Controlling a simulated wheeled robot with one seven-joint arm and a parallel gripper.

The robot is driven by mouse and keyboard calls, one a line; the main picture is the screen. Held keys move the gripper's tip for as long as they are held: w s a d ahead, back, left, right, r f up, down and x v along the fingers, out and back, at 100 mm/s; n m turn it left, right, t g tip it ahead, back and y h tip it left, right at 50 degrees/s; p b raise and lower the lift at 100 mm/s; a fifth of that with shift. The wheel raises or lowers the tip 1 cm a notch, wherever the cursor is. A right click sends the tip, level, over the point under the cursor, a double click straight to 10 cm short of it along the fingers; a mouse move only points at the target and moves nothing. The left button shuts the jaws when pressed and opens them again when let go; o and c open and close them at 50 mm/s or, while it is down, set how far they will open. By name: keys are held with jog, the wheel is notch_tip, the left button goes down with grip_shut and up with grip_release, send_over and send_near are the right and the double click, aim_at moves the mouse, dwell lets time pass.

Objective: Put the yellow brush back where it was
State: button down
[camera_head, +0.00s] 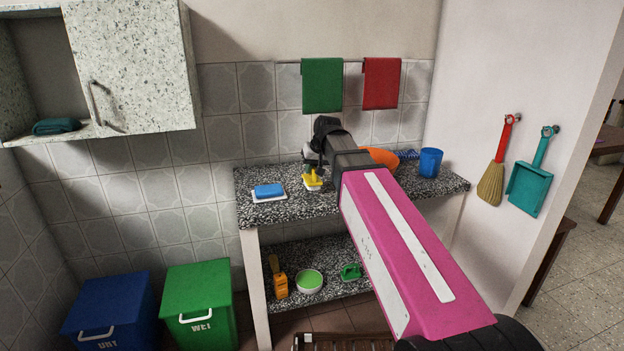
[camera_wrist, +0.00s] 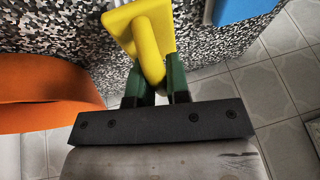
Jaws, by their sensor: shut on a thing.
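The yellow brush (camera_head: 313,183) is at the left-middle part of the speckled counter (camera_head: 345,201). In the wrist view the yellow brush (camera_wrist: 151,38) shows its flat head and a curved handle. My gripper (camera_head: 312,166) is shut on the handle, with its green fingers (camera_wrist: 157,75) on either side of it. The brush is over the counter surface; I cannot tell whether it touches it. My arm hides part of the counter behind and to the right of it.
A blue sponge on a white dish (camera_head: 268,195) lies left of the brush. An orange object (camera_head: 382,157) and a blue cup (camera_head: 430,162) stand to the right. The lower shelf holds an orange bottle (camera_head: 280,285), a green bowl (camera_head: 310,281) and a green brush (camera_head: 351,271).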

jog(key=shift+f, duration=1.95)
jog(key=shift+f, duration=0.15)
jog(key=c, duration=1.1)
grip_release()
jog(key=v, duration=1.2)
